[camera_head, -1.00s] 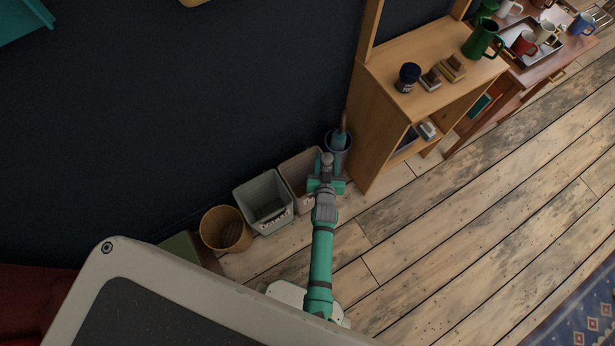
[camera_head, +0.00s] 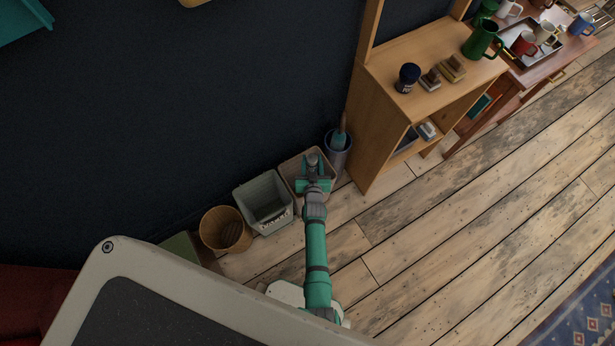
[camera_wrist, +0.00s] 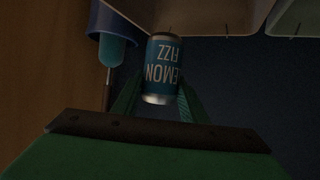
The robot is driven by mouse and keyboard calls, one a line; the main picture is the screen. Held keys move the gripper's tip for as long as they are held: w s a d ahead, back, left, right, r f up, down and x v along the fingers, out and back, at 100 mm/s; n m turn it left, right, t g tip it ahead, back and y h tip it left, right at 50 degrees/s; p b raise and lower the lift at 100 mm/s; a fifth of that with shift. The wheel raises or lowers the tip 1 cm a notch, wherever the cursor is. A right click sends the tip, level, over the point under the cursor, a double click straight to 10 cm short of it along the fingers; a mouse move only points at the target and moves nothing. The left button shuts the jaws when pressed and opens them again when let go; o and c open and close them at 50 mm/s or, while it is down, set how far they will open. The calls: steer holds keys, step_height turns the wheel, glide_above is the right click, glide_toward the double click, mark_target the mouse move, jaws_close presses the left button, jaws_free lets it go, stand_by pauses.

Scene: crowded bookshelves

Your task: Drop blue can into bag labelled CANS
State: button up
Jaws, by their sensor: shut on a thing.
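A blue can (camera_wrist: 162,68) with silver ends and upside-down white lettering reading "EMON FIZZ" is between the green fingers of my gripper (camera_wrist: 157,92) in the wrist view. My gripper (camera_head: 313,184) is shut on it. In the head view the gripper is over or in front of a beige bin (camera_head: 292,167) and hides much of it, and the can is hidden. I cannot tell which container is labelled CANS.
A wicker basket (camera_head: 226,231) stands at the left of the row. A blue bin (camera_head: 338,158) holding a teal-handled thing stands at the right, beside a wooden shelf unit (camera_head: 362,138). The dark wall (camera_head: 180,110) is behind. Plank floor (camera_head: 450,240) is clear to the right.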

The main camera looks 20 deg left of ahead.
mark_target(312, 168)
steer(key=shift+f, duration=1.25)
steer(key=o, duration=1.1)
steer(key=shift+s+d, duration=0.1)
steer(key=shift+s, duration=0.05)
steer(key=shift+s+d+r, duration=0.3)
steer(key=shift+s+d, duration=0.05)
steer(key=shift+s, duration=0.05)
steer(key=shift+s+r, duration=0.2)
steer(key=shift+s, duration=0.45)
steer(key=shift+s+d+r, duration=0.15)
steer(key=shift+s+d, duration=0.15)
steer(key=v, duration=0.7)
